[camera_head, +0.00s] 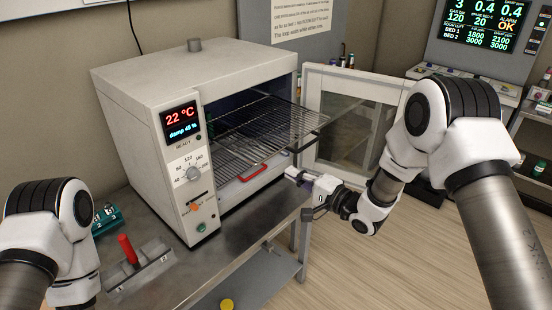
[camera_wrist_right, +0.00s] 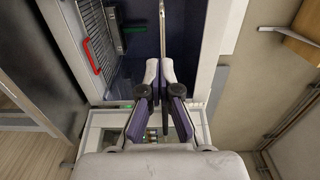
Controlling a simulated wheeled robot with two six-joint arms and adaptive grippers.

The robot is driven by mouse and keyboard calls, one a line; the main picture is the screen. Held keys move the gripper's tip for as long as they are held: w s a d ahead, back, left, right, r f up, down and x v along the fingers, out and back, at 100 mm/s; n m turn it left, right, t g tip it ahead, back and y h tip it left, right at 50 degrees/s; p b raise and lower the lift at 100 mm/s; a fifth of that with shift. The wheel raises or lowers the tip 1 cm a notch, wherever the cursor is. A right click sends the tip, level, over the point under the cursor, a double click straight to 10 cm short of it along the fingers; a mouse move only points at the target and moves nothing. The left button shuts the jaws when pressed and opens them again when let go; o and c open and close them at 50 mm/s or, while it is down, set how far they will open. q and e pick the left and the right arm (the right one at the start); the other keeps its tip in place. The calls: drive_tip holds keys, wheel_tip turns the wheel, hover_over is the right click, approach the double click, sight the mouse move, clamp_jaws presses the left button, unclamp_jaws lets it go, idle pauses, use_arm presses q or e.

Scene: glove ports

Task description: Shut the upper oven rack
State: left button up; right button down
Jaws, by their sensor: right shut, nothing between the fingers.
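The upper oven rack (camera_head: 270,122) is a wire grid that sticks out of the open front of the white oven (camera_head: 150,95). A red handle (camera_head: 253,172) sits lower, near the oven opening; it also shows in the right wrist view (camera_wrist_right: 90,55), beside wire grid. I cannot tell for certain which rack carries it. My right gripper (camera_head: 290,173) is shut and empty, just outside the opening, below the rack's outer end. Its closed fingers (camera_wrist_right: 159,75) show in the right wrist view. Only my left arm's wrist shows at lower left; its gripper is out of frame.
The oven's glass door (camera_head: 350,122) stands open to the right, behind my right arm. The metal bench (camera_head: 185,270) holds a red-handled tool (camera_head: 128,250) and a green item (camera_head: 106,218). A monitor (camera_head: 490,22) stands at the back right. Open floor lies right of the bench.

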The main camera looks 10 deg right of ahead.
drive_tip(key=p+x, duration=0.2)
drive_tip(key=x, duration=0.4)
drive_tip(key=shift+a, duration=0.15)
drive_tip(key=shift+w+a, duration=0.1)
drive_tip(key=shift+w, duration=0.1)
